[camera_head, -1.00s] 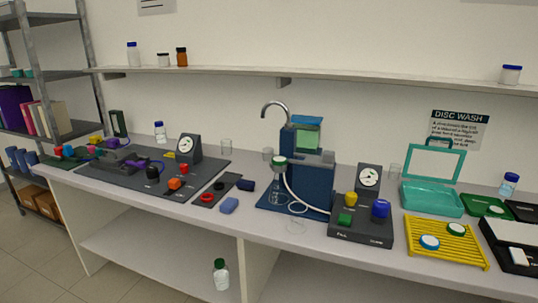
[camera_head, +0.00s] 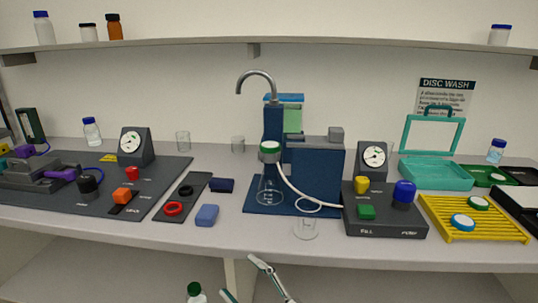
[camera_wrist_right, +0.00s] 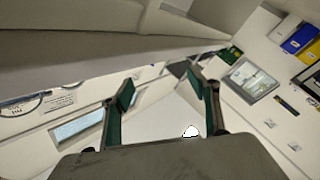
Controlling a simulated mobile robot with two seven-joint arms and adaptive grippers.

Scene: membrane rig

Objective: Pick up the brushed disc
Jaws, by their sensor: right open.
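A yellow slatted rack (camera_head: 485,234) stands at the right of the bench. On it lie a disc with a blue rim and pale top (camera_head: 462,222) and a disc with a green rim and pale top (camera_head: 478,203). I cannot tell which disc is the brushed one. Another green-and-white round piece (camera_head: 270,147) sits above the flask at the tap. My right gripper (camera_head: 240,277) is at the bottom of the head view, below the bench's front edge, open and far from the rack. Its open fingers show empty in the right wrist view (camera_wrist_right: 160,82). My left gripper is not seen.
A dark control box with knobs (camera_head: 384,222) stands left of the rack. A teal open case (camera_head: 436,175) is behind it. A long shelf (camera_head: 340,46) runs above.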

